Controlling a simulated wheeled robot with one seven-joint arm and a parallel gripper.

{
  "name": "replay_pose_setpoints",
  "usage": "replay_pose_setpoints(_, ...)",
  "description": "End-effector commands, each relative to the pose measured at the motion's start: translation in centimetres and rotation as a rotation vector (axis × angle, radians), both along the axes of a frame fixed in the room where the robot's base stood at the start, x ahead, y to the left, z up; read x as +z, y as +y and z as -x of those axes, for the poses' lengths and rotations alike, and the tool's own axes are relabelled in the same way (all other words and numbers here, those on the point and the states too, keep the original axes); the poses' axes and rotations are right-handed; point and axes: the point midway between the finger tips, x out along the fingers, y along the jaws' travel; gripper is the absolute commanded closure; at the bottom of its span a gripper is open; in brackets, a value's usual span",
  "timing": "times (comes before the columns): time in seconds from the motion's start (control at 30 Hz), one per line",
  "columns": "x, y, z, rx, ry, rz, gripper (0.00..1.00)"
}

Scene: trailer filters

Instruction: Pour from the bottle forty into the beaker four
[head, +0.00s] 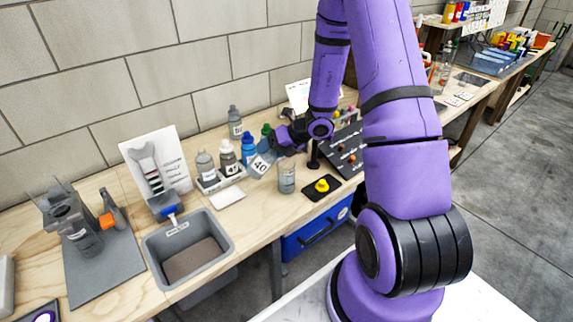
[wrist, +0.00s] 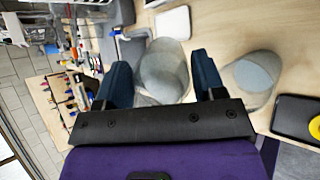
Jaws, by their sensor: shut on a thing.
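The bottle forty (head: 262,164), clear with a white label reading 40, is in my gripper (head: 276,141) above the bench. It looks tilted, with its label end down to the left. In the wrist view the clear bottle (wrist: 165,68) sits between the two dark blue fingers of my gripper (wrist: 163,75). A clear glass beaker (head: 287,178) stands upright on the bench just right of the bottle; it also shows right of the fingers in the wrist view (wrist: 253,76). The beaker's number is not readable. Whether liquid leaves the bottle cannot be told.
A white rack (head: 222,182) with bottles stands left of the held bottle, near a blue bottle (head: 248,147). A yellow knob on a black pad (head: 322,186) lies right of the beaker. A grey bin (head: 188,247) sits front left. A dark board (head: 345,150) lies behind right.

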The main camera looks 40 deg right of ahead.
Motion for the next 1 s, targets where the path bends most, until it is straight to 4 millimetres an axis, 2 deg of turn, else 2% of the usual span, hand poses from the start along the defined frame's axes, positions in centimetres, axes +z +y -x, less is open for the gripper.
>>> replay_pose_setpoints(1.0,0.27,-0.21,0.03,-0.001,-0.021,-0.08,0.74)
